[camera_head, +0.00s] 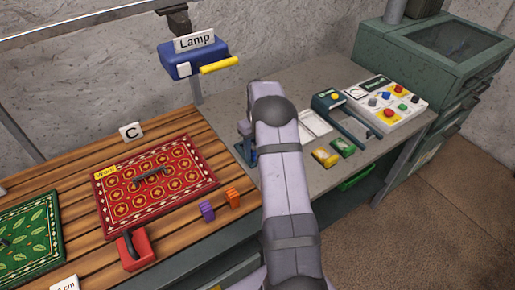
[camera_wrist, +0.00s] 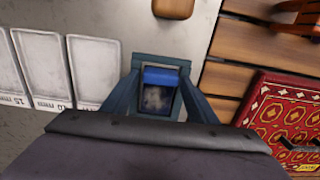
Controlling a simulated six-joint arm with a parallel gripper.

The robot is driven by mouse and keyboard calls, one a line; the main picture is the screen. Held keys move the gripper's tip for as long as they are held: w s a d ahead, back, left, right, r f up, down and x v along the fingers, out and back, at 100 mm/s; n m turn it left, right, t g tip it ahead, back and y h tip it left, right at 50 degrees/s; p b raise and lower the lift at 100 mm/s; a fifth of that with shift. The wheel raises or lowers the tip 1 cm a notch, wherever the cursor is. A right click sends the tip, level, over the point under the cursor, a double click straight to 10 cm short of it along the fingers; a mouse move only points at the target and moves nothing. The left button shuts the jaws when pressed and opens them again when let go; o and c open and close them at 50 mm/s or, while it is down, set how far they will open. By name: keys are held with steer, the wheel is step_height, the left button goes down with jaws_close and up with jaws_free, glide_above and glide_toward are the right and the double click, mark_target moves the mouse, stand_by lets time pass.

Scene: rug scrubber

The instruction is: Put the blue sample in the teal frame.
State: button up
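My gripper (camera_head: 246,143) is low over the left part of the grey counter, near its edge with the wooden table. The sample has a blue top edge and a dark greyish face. A bit of blue shows under the gripper in the head view, partly hidden by my arm.
Yellow (camera_head: 325,157) and green (camera_head: 342,147) samples lie before the frame. A white slotted tray (camera_wrist: 90,68) is left of the gripper in the wrist view. The button panel (camera_head: 388,100), lamp (camera_head: 193,62), red rug (camera_head: 152,182), and purple (camera_head: 207,211) and orange (camera_head: 232,197) blocks stand around.

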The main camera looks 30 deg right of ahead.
steer(key=shift+o, duration=0.2)
step_height(320, 180, up, 12)
steer(key=b, duration=0.3)
steer(key=shift+r, duration=0.2)
steer(key=shift+s, duration=0.1)
stand_by(0.6)
